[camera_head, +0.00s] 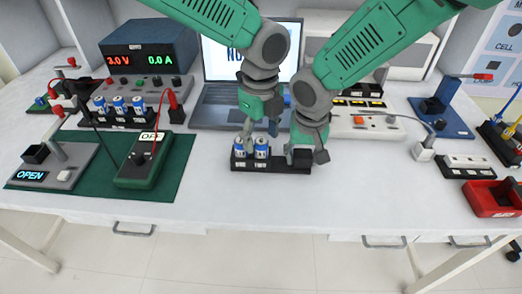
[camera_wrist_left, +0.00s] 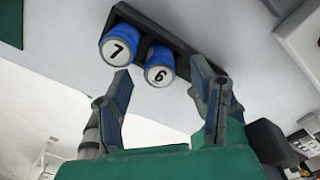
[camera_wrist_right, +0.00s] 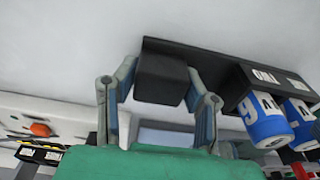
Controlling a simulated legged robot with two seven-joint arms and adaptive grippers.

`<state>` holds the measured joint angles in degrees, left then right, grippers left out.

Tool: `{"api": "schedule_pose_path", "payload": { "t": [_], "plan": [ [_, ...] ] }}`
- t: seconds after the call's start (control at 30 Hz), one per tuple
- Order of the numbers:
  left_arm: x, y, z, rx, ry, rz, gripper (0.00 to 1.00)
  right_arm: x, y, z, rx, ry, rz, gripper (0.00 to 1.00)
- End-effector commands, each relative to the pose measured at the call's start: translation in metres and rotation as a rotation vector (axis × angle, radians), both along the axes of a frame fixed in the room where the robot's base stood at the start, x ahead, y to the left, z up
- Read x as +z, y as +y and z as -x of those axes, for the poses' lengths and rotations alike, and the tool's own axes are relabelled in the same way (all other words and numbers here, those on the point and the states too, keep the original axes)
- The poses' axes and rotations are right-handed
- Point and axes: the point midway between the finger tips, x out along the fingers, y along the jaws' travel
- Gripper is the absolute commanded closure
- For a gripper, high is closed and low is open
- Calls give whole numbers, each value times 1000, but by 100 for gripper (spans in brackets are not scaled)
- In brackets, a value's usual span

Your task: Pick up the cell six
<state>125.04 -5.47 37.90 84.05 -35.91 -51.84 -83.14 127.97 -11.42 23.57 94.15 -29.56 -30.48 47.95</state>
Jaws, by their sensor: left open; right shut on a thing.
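Cell six (camera_head: 262,150) is a blue and white cylinder standing in a black holder (camera_head: 272,165) beside cell seven (camera_head: 239,151). In the left wrist view the tops read 6 (camera_wrist_left: 159,78) and 7 (camera_wrist_left: 116,49). My left gripper (camera_head: 261,131) is open just above cell six, with cell six showing between its fingertips (camera_wrist_left: 163,82) in the left wrist view; I cannot tell if they touch it. My right gripper (camera_head: 304,156) is shut on the black block (camera_wrist_right: 163,78) at the holder's right end. Its fingers flank the block's sides.
A laptop (camera_head: 215,108) stands behind the holder. A green meter (camera_head: 144,160) on a green mat (camera_head: 90,184) lies left, with a rack of similar cells (camera_head: 119,107) behind it. A red tray (camera_head: 492,198) is far right. The table front is clear.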

Motion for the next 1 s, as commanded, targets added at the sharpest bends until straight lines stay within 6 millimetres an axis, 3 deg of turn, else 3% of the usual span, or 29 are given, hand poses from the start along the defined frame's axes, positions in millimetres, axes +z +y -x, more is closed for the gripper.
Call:
{"api": "schedule_pose_path", "payload": {
  "t": [0.1,0.3,0.33,0.47,0.5,0.8,1.0],
  "plan": [
    [-15,0,1,1,1,0,49,0,0,0,0,0,1,92],
    [-16,0,0,1,-1,0,49,0,0,0,0,0,1,92],
    [-16,0,0,1,-1,0,52,0,0,0,0,0,1,92],
    [-16,0,0,1,-1,1,98,0,0,0,0,0,1,92],
    [-16,0,0,1,-1,1,100,0,0,0,0,0,1,92],
    [-13,0,0,1,-2,1,100,0,0,0,0,0,1,92],
    [16,0,-1,2,-6,2,100,0,0,0,0,0,1,92]
  ]
}}
